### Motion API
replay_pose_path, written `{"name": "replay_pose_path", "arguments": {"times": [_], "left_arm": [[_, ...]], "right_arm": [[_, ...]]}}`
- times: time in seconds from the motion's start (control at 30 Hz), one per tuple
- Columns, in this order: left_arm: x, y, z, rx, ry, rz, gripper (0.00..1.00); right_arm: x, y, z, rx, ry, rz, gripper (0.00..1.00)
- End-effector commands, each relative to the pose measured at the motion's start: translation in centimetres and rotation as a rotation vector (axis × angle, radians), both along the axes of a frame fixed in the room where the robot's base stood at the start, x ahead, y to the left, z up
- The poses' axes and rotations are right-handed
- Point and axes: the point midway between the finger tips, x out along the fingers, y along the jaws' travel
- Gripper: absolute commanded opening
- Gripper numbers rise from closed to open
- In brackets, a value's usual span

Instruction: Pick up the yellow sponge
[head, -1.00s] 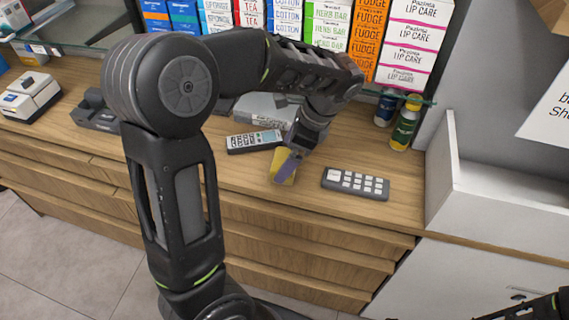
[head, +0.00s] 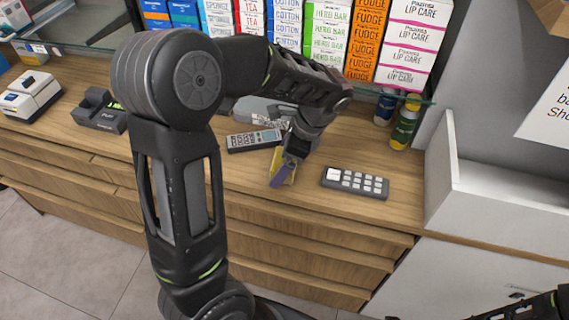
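The yellow sponge (head: 288,169) lies on the wooden counter, between a calculator-like device and a grey keypad. It has a purple-grey side or part at its front, or that part is a finger in front of it; I cannot tell which. My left gripper (head: 284,168) reaches down from above and covers much of the sponge. Whether its fingers are open or closed on the sponge is hidden. Part of my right arm shows at the lower right corner, and its gripper cannot be made out.
A grey keypad (head: 355,182) lies right of the sponge. A dark handheld device (head: 253,140) lies to the left. Bottles (head: 405,123) stand at the back right. Boxes line the shelf behind. A white raised partition (head: 440,170) bounds the counter on the right.

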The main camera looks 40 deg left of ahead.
Motion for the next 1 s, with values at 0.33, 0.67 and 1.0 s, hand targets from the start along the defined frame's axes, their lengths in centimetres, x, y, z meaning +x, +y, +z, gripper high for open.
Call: {"name": "replay_pose_path", "arguments": {"times": [0.33, 0.67, 1.0], "left_arm": [[0.0, 0.0, 0.0, 0.0, 0.0, 0.0, 0.62], [0.0, 0.0, 0.01, 0.0, 0.0, 0.0, 0.43], [0.06, -0.1, 0.62, 0.0, 0.0, 0.0, 0.43]], "right_arm": [[0.0, 0.0, 0.0, 0.0, 0.0, 0.0, 0.0], [0.0, 0.0, 0.0, 0.0, 0.0, 0.0, 0.0], [-0.04, -0.02, 0.51, -0.001, 0.001, -0.001, 0.0]]}}
